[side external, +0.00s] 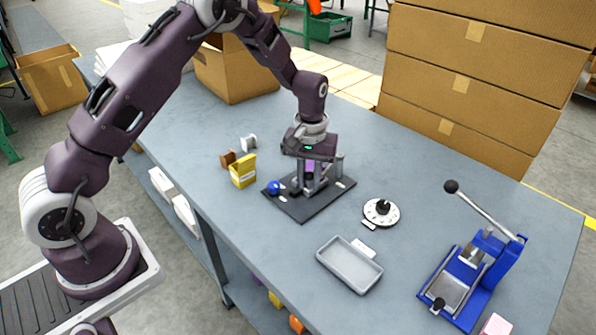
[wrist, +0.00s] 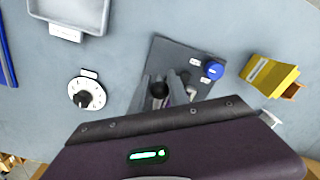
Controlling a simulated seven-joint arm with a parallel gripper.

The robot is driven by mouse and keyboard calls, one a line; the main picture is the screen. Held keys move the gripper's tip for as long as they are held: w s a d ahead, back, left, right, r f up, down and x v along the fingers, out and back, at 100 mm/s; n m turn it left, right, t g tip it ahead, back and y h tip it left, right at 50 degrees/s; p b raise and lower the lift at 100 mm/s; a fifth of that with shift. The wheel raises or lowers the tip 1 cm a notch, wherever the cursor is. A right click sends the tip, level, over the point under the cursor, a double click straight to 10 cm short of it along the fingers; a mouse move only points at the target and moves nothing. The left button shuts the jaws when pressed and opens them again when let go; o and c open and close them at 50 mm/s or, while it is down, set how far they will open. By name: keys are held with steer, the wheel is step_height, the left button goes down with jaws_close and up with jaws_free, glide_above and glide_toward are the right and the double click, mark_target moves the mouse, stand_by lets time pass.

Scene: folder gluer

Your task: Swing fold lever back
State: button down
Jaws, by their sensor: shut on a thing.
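The fold station is a black base plate (side external: 304,208) with a grey frame and a blue knob (side external: 274,187) at its left corner. The plate also shows in the wrist view (wrist: 165,53), with the blue knob (wrist: 214,70) on its right. My gripper (side external: 310,183) points down over the plate. In the wrist view its fingers are shut on a round black knob (wrist: 159,89), seemingly the end of the fold lever. The lever's arm is mostly hidden by my gripper, so its angle cannot be told.
A yellow carton (side external: 243,171) stands left of the plate, with small brown and white pieces behind it. A round dial (side external: 381,212), a grey tray (side external: 349,267) and a blue lever press (side external: 462,285) stand to the right. Bare tabletop lies between them.

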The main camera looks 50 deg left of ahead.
steer(key=w+d+n, duration=0.2)
steer(key=d+n, duration=0.3)
steer(key=d, duration=0.1)
steer(key=shift+w, duration=0.35)
stand_by(0.3)
steer(key=c, duration=1.3)
jaws_free()
step_height(320, 180, up, 7)
steer(key=shift+r, duration=0.15)
